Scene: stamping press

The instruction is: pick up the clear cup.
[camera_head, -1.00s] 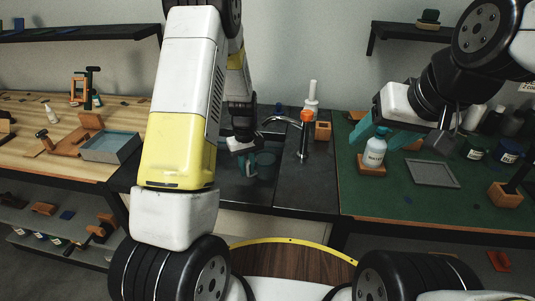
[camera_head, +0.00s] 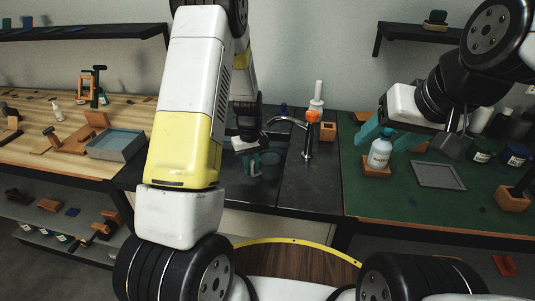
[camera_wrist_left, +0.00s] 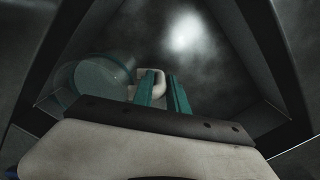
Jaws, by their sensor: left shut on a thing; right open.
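The clear cup (camera_wrist_left: 92,80) is a see-through round vessel at the left of the left wrist view, with a pale handle (camera_wrist_left: 155,76) on its right. My left gripper (camera_wrist_left: 164,88) has its teal fingers close together at that handle, shut on it. In the head view the same gripper (camera_head: 256,164) is low over the dark sink area, and the cup (camera_head: 270,166) shows only faintly beside its fingers.
An orange-topped tap (camera_head: 307,135) stands just right of my left gripper. A blue-grey tray (camera_head: 117,145) lies on the wooden bench to the left. A flat grey tray (camera_head: 437,176) and several jars are on the green bench (camera_head: 420,214). Dark counter (camera_head: 300,190) is clear in front.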

